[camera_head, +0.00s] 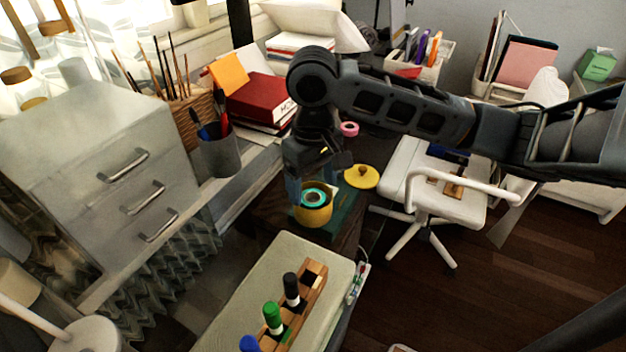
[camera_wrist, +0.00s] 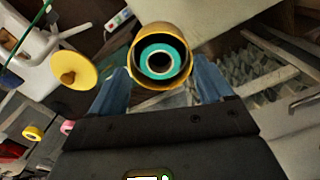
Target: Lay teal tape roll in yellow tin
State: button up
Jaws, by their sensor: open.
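My gripper (camera_head: 308,180) is just above the tin. In the wrist view my gripper (camera_wrist: 162,88) is open, its blue fingers on either side below the tin, not closed on the roll.
The yellow lid (camera_head: 361,176) with a knob lies right of the tin. A pink roll (camera_head: 349,129) lies behind. A marker holder (camera_head: 303,300) stands on the pale surface in front. A grey drawer unit (camera_head: 100,170) is left, and a white chair (camera_head: 440,190) is right.

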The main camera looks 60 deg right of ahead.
jog(key=shift+r, duration=0.1)
notch_tip(320, 180, up, 8)
jog(key=shift+f+p, duration=0.2)
jog(key=shift+p, duration=0.15)
dwell(0.8)
